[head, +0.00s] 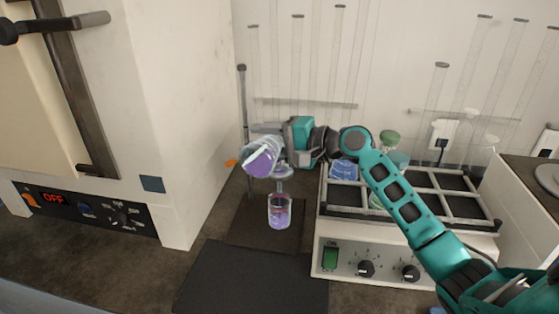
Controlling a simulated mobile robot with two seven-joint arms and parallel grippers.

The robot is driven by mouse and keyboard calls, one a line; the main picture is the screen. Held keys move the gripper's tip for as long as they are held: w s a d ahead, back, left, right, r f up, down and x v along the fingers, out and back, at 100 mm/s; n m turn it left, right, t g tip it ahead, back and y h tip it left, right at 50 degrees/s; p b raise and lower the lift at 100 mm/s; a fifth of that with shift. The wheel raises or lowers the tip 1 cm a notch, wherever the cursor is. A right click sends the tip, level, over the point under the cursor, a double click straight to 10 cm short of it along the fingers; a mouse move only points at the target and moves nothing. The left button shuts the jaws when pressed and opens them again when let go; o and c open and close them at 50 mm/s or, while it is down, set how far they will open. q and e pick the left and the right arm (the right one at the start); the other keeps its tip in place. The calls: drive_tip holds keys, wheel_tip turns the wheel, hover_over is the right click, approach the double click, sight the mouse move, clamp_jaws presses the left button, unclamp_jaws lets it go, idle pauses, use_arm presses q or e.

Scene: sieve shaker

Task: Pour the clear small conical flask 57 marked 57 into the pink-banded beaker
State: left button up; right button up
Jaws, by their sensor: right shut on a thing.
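My right gripper (268,137) is shut on a clear small flask (262,157) with purple liquid in it. The flask is strongly tilted and held in the air, above and slightly left of a clear beaker (279,212). The beaker stands upright on a dark mat, with pink-purple colour in its lower part. I cannot tell band from liquid there, and no stream between the two is clear. The number on the flask is not readable. My left gripper is not in view.
A shaker (330,249) with a gridded top stands right of the beaker, holding a blue-marked vessel (343,170) and a green-capped one (389,140). A large white oven (190,130) stands at left. A dark mat (250,280) in front is clear. Glass tubes line the back wall.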

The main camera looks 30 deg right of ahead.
drive_tip(key=shift+d+f+m, duration=0.1)
drive_tip(key=shift+f+m, duration=0.15)
drive_tip(key=shift+m, duration=0.05)
idle(1.1)
drive_tip(key=shift+w+f+m, duration=0.1)
drive_tip(key=shift+f+m, duration=0.2)
drive_tip(key=shift+m, duration=0.1)
idle(1.0)
